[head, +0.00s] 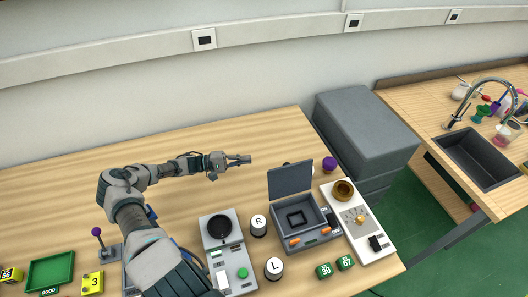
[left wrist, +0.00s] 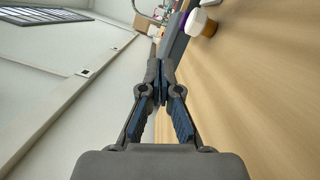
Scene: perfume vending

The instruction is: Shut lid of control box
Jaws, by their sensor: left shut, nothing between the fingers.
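The control box (head: 299,222) is a dark grey box on the right part of the wooden table, with orange and dark parts along its front. Its lid (head: 290,179) stands up, raised at the back edge of the box. My left gripper (head: 248,160) is shut and empty, above the table, to the left of and behind the raised lid, apart from it. In the left wrist view my left gripper (left wrist: 161,75) shows with its fingers together. My right gripper is not in view.
A purple-topped object (head: 330,164) stands behind. The table's back left is clear.

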